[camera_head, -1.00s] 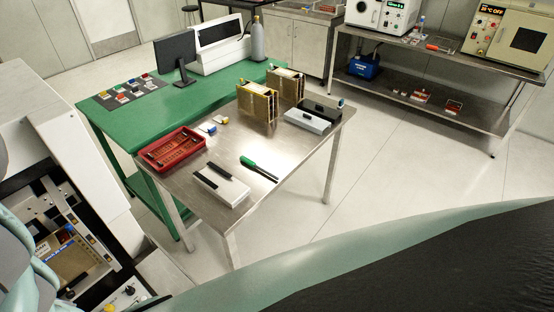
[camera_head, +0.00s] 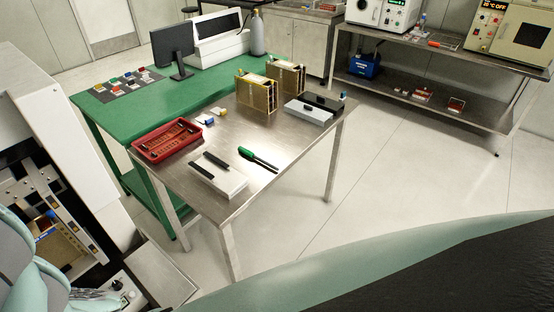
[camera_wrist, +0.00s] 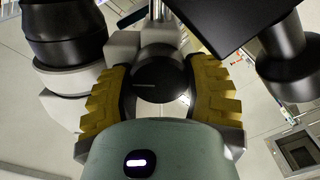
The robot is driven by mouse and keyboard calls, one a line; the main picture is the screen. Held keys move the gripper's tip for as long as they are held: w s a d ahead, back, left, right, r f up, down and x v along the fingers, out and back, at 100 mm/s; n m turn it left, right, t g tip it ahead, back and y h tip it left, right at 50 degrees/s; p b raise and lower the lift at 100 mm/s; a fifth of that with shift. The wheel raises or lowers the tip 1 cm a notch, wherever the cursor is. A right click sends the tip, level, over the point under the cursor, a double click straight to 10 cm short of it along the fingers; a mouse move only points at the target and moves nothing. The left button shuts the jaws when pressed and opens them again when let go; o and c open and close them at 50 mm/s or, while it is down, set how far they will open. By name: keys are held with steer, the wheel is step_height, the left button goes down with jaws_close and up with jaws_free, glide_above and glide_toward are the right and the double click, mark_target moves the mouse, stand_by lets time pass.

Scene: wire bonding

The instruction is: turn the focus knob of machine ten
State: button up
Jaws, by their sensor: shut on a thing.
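In the wrist view a black round knob with a thin pale mark line (camera_wrist: 158,84) sits between the two yellow ridged fingers of my gripper (camera_wrist: 160,78). My gripper is shut on the knob, with one finger at each side. The knob is on a machine with grey and black parts around it. I cannot read a number on it. In the head view a white machine (camera_head: 65,130) with an open, dark front stands at the left edge. My own arm covers its lower left, and I cannot make out my fingers there.
Black cylinders stand close on the left (camera_wrist: 65,30) and right (camera_wrist: 287,60) of my gripper in the wrist view, and a dark plate (camera_wrist: 212,20) lies above. The steel table (camera_head: 215,205) bears a red tray (camera_head: 167,141) and tools. Floor right of it is clear.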

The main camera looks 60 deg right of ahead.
steer(key=n+b, duration=0.3)
steer(key=b, duration=0.1)
steer(key=f+n+b, duration=0.1)
steer(key=n+b, duration=0.2)
steer(key=b, duration=0.1)
steer(key=n+b, duration=0.2)
steer(key=shift+b, duration=0.4)
steer(key=shift+r+n+b, duration=0.25)
steer(key=shift+n+b, duration=0.65)
steer(key=shift+n, duration=0.1)
steer(key=o, duration=1.2)
steer(key=shift+r, duration=0.1)
